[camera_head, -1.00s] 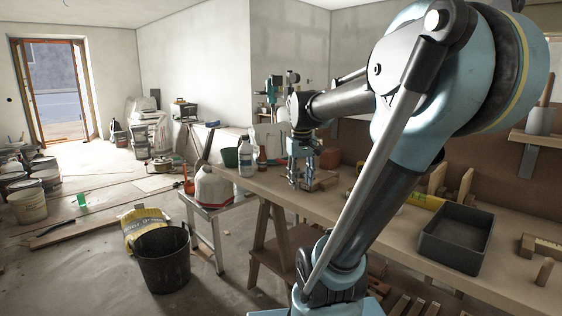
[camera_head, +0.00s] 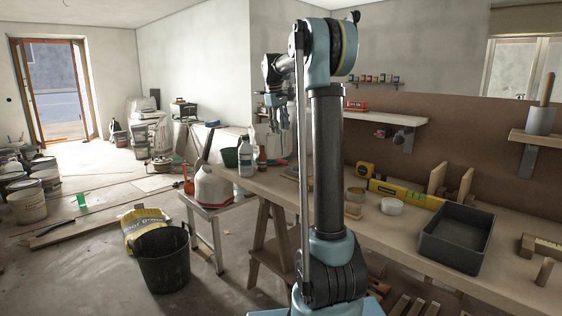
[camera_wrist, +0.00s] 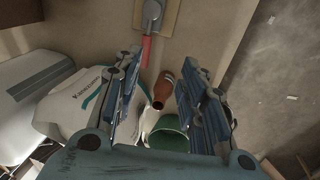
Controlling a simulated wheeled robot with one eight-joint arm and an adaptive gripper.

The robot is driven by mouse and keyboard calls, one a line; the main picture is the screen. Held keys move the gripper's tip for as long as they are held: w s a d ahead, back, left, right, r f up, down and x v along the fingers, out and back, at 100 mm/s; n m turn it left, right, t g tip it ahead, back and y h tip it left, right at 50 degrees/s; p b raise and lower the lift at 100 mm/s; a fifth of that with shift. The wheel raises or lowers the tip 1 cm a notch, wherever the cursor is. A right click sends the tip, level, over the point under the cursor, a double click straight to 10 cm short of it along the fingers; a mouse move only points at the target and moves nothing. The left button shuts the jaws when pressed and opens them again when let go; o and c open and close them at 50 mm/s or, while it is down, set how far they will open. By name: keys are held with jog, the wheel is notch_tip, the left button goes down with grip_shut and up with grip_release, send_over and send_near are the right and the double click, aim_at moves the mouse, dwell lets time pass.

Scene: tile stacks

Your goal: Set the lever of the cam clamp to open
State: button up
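The cam clamp appears to be the grey metal piece (camera_wrist: 152,16) with a red lever (camera_wrist: 146,50), on a small wooden board (camera_wrist: 170,20) at the top of the wrist view. The red lever points down the picture, and the left finger partly overlaps it. I cannot tell whether the lever is set open or closed. In the head view I cannot make out the clamp; my arm covers part of the bench. My gripper (camera_wrist: 160,70) is open with nothing between its fingers. In the head view my gripper (camera_head: 277,118) is raised above the bench's far end.
A brown bottle (camera_wrist: 163,90), green bucket (camera_wrist: 170,132) and white sack (camera_wrist: 75,105) lie below in the wrist view. On the bench (camera_head: 400,235) are a grey tray (camera_head: 455,240), yellow level (camera_head: 405,194) and white roll (camera_head: 392,206). A shelf (camera_head: 385,117) hangs behind.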

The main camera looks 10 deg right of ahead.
send_over(281, 160)
jog(key=s+a, duration=0.2)
jog(key=shift+n, duration=0.3)
jog(key=f, duration=0.5)
jog(key=w+d+f, duration=0.1)
jog(key=f, duration=0.5)
jog(key=w+d+f, duration=0.1)
jog(key=f, duration=0.5)
jog(key=shift+w+d+f, duration=0.1)
jog(key=shift+f, duration=0.1)
grip_shut()
